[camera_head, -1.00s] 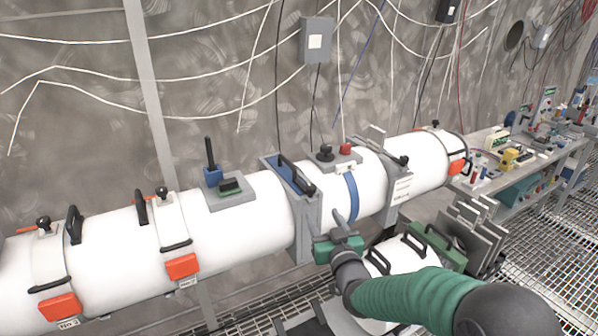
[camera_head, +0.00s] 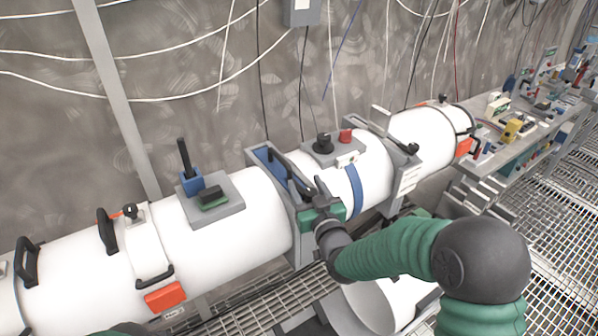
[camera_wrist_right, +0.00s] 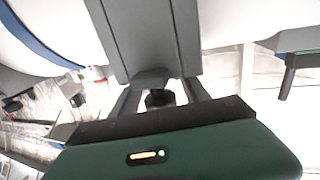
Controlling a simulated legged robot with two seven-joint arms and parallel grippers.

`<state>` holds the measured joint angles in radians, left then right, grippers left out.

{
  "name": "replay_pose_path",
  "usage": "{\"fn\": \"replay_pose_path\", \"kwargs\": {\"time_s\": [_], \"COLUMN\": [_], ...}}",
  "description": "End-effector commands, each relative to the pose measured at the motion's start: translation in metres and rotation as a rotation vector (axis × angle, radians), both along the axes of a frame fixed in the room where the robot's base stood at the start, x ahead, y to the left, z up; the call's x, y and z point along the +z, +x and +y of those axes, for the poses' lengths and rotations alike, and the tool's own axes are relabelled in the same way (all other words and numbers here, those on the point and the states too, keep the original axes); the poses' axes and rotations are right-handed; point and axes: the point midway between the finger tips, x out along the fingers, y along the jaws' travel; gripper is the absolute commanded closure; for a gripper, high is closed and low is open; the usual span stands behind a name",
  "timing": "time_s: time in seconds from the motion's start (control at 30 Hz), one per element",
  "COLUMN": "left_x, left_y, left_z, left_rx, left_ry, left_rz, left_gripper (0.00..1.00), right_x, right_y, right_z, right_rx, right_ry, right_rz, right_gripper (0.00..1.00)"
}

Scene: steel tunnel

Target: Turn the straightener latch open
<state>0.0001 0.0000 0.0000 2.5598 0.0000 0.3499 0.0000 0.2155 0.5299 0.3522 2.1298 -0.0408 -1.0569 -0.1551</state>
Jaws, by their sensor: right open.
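The white pipe (camera_head: 240,208) runs across the head view, with a grey collar (camera_head: 298,212) around its middle. The collar has a blue inset and a black handle. I cannot tell for sure which fitting is the straightener latch. My right gripper (camera_head: 318,186) is open in front of the collar, close to its handle. In the right wrist view, the grey collar (camera_wrist_right: 147,35) stands ahead of the fingers, and a small black knob (camera_wrist_right: 160,98) shows between them. I see no grip on it; contact is unclear.
A blue block with an upright black lever (camera_head: 187,165) sits on a grey plate on the pipe. A second grey collar (camera_head: 405,170) is to the right. Orange-ended clamps (camera_head: 165,297) ring the pipe. A cluttered bench (camera_head: 510,145) stands at right over grating.

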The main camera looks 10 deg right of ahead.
Motion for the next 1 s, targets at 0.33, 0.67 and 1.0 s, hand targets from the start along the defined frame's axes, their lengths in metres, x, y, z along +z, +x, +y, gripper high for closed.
{"fn": "replay_pose_path", "kwargs": {"time_s": [0.33,0.67,1.0], "left_x": [0.0002,0.0002,0.0002], "left_y": [-0.0003,-0.0001,0.0], "left_z": [-0.0001,0.0,0.0], "left_rx": [0.0,0.0,0.0], "left_ry": [0.0,0.0,0.0], "left_rz": [0.001,0.0,0.0], "left_gripper": [0.64,0.64,0.64], "right_x": [0.0003,-0.0015,-0.0019], "right_y": [-0.001,0.001,0.0009], "right_z": [0.0006,0.0009,0.0007], "right_rx": [0.0,0.001,0.0], "right_ry": [-0.001,0.0,0.0], "right_rz": [-0.001,0.002,0.003], "right_gripper": [0.53,0.96,1.0]}}
